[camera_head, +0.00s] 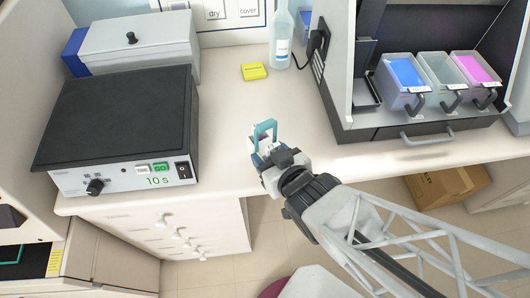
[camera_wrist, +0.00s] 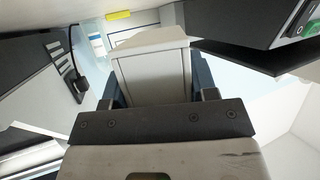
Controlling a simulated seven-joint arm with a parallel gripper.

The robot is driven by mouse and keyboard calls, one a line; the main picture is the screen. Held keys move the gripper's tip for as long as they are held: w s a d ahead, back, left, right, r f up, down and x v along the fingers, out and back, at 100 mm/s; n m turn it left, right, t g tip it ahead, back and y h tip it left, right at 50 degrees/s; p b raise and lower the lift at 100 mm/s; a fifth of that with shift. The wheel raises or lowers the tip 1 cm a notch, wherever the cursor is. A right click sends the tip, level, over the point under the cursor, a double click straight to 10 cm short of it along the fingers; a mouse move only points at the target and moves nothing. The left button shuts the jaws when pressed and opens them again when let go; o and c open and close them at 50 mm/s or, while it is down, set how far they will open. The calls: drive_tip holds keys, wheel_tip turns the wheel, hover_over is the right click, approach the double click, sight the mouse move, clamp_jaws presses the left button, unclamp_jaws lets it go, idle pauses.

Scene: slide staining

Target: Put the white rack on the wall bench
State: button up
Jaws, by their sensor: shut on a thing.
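My gripper (camera_head: 266,151) is at the front edge of the white wall bench (camera_head: 225,112), between the black-topped heater and the grey cabinet. It is shut on the white rack (camera_head: 267,145), which is small and partly hidden by the gripper in the head view. In the wrist view the rack (camera_wrist: 152,77) is a pale box between the dark blue fingers of my gripper (camera_wrist: 157,85). I cannot tell whether the rack's underside touches the bench.
The black-topped heater (camera_head: 120,115) stands left, a pale lidded box (camera_head: 140,48) behind it. A yellow block (camera_head: 254,71) and a bottle (camera_head: 281,40) stand at the back. Right is an open cabinet with blue (camera_head: 405,75), clear and pink tubs. Bench between is clear.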

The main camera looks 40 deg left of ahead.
drive_tip(key=shift+w+a+f, duration=0.1)
drive_tip(key=shift+w+a, duration=0.45)
drive_tip(key=shift+a, duration=0.35)
drive_tip(key=shift+w+a, duration=0.15)
drive_tip(key=shift+a, duration=0.15)
drive_tip(key=shift+f, duration=1.8)
drive_tip(key=shift+f, duration=0.25)
drive_tip(key=o, duration=1.1)
